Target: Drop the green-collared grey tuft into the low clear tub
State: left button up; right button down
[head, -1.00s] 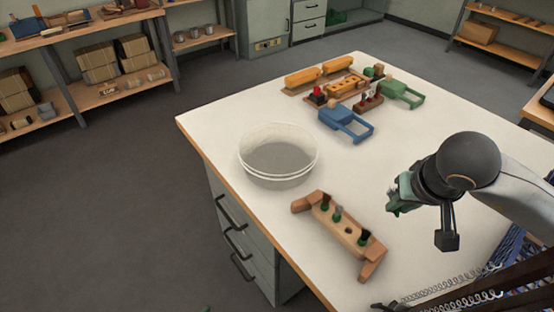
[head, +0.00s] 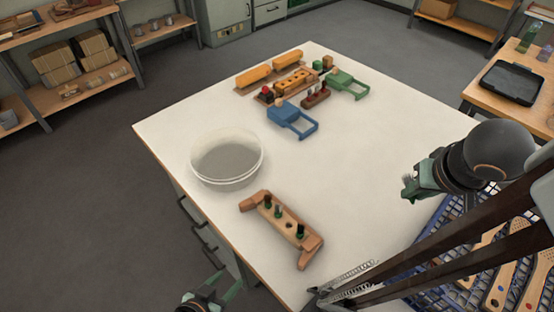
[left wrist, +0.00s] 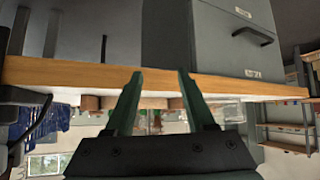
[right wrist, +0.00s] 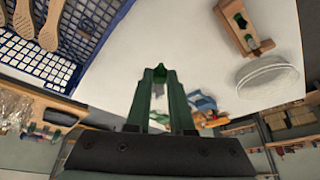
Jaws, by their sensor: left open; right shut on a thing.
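The low clear tub (head: 227,176) stands upright on the white table, left of middle; it also shows in the right wrist view (right wrist: 270,82). My right gripper (head: 411,188) is above the table, well right of the tub. It is shut on a small tuft, seen between the fingertips in the right wrist view (right wrist: 160,76); its collar looks green and its bristles pale grey, partly hidden by the fingers. My left gripper (head: 207,300) is open and empty, low beside the table's near left edge; its fingers show in the left wrist view (left wrist: 157,85).
A wooden stand (head: 285,222) near the tub holds several tufts and one empty hole. A blue tool (head: 285,112), a green tool (head: 346,84) and wooden blocks lie at the back. A blue crate (head: 430,235) stands on the right. The table middle is clear.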

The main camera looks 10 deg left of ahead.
aim_at(235, 164)
jog(key=k+l, duration=0.1)
jog(key=k, duration=0.2)
jog(key=k+l, duration=0.1)
jog(key=k, duration=0.2)
jog(key=k+j+u, duration=0.1)
jog(key=j, duration=0.2)
jog(key=k+j+u, duration=0.1)
jog(key=j, duration=0.25)
jog(key=i+j+u, duration=0.2)
jog(key=j, duration=0.55)
jog(key=i+j, duration=0.55)
jog(key=i, duration=0.7)
